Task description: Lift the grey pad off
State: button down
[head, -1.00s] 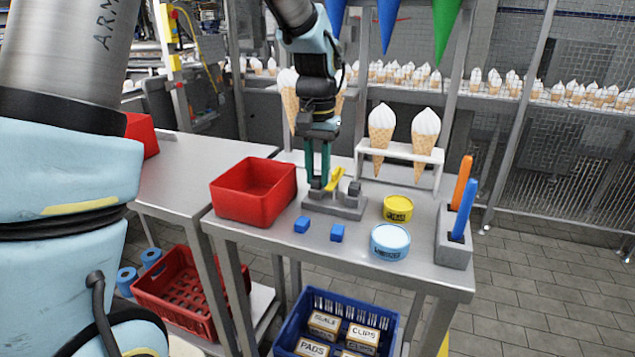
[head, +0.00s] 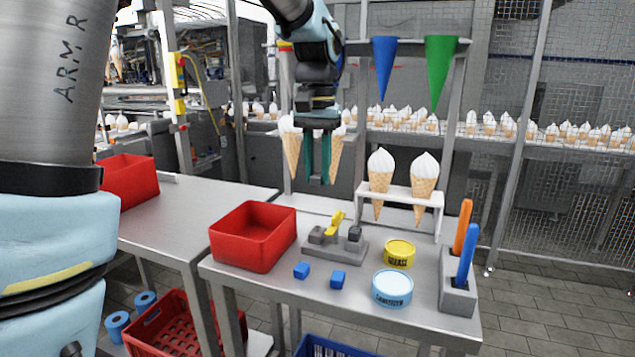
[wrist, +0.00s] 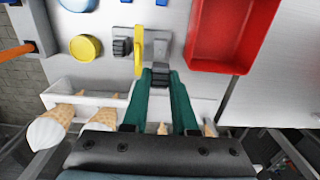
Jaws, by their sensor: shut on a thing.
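My gripper (head: 318,178) has green fingers and is raised above the back of the table, clear of the grey fixture (head: 347,250). In the wrist view, the fingertips (wrist: 160,80) are closed on a small dark grey pad (wrist: 160,76). The pad is hard to make out in the head view. The fixture stands on the table with a yellow lever (head: 335,224) between its two blocks. The right block carries a dark ribbed pad (head: 354,233). The left block (head: 316,236) looks lighter and bare. Two blue pads (head: 302,270) (head: 338,279) lie in front of the fixture.
A red bin (head: 254,237) stands left of the fixture. A yellow tin (head: 399,253), a light blue tin (head: 392,288) and a holder with orange and blue sticks (head: 459,290) stand right. A white rack (head: 412,197) with ice-cream cones is behind.

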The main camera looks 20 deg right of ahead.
aim_at(318, 175)
jog(key=shift+r+p, duration=2)
jog(key=shift+r, duration=0.3)
